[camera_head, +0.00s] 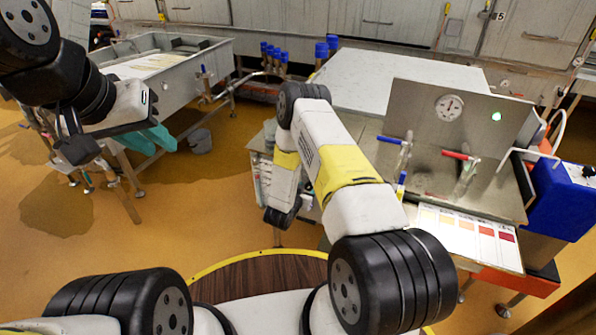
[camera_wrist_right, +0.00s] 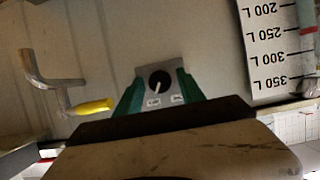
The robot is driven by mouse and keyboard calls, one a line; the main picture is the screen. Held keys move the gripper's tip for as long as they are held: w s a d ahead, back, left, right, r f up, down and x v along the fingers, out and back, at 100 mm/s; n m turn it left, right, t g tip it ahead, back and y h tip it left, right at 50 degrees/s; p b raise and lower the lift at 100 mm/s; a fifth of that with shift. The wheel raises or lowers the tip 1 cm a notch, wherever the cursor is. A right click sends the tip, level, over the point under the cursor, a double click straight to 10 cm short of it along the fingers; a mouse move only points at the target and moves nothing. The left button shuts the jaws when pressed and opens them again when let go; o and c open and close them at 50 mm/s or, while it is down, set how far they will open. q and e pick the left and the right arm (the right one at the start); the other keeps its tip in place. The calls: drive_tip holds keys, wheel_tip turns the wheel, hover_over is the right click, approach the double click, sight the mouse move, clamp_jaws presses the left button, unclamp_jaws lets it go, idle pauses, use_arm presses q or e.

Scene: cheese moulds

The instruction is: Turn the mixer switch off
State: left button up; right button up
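In the right wrist view, the mixer switch is a round black knob (camera_wrist_right: 160,81) with a white pointer on a grey plate. The pointer is directed down and slightly left, towards the left of two small labels I cannot read. My right gripper (camera_wrist_right: 159,91) is open, its green fingers apart on either side of the knob; I cannot tell whether they touch it. In the head view my arm hides the switch and this gripper. My left gripper (camera_head: 147,138) is at the upper left, far from the switch, with teal fingers partly visible; its opening is unclear.
A steel panel with a round gauge (camera_head: 449,107) and lit green light (camera_head: 496,116) stands at right. Red-handled (camera_head: 460,155) and blue-handled (camera_head: 391,140) taps are before it. A blue box (camera_head: 568,198) is further right. The wrist view shows a yellow-tipped lever (camera_wrist_right: 91,106) and litre scale (camera_wrist_right: 276,45).

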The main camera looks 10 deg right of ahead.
clamp_jaws()
drive_tip(key=n+h, duration=0.1)
drive_tip(key=n+g+h, duration=0.1)
drive_tip(key=n, duration=0.1)
drive_tip(key=shift+w+a, duration=0.15)
drive_tip(key=shift+a, duration=0.05)
drive_tip(key=n+h, duration=0.2)
drive_tip(key=n, duration=0.1)
drive_tip(key=shift+f+g, duration=0.15)
drive_tip(key=shift+g, duration=0.25)
drive_tip(key=shift+n+h, duration=0.5)
drive_tip(key=shift+n, duration=0.6)
drive_tip(key=shift+o, duration=1.2)
unclamp_jaws()
